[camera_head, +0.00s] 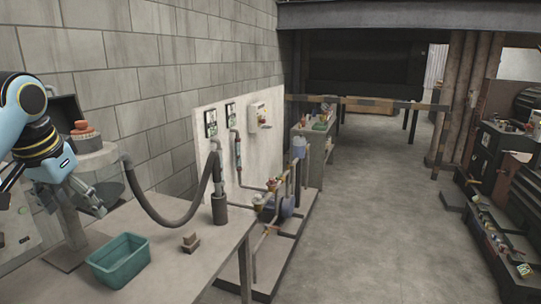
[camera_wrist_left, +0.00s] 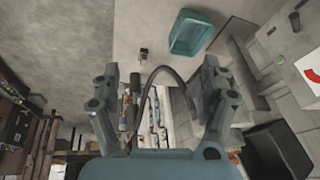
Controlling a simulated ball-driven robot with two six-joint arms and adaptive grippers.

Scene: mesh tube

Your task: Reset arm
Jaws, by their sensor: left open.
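My left gripper (camera_head: 92,203) hangs in the air at the left of the head view, above the left end of the light table (camera_head: 190,265). In the left wrist view its two fingers (camera_wrist_left: 160,110) are spread wide with nothing between them. A teal bin (camera_head: 118,262) stands on the table below and to the right of the gripper; it also shows in the left wrist view (camera_wrist_left: 190,33). A small brown block (camera_head: 190,242) sits on the table right of the bin. My right gripper is not in either view.
A dark hose (camera_head: 165,220) arches from a machine at the left to an upright cylinder (camera_head: 219,205) on the table. A white panel (camera_head: 245,150) stands behind it. Pipes and valves (camera_head: 270,200) lie beyond the table. The grey floor (camera_head: 370,210) at centre right is clear.

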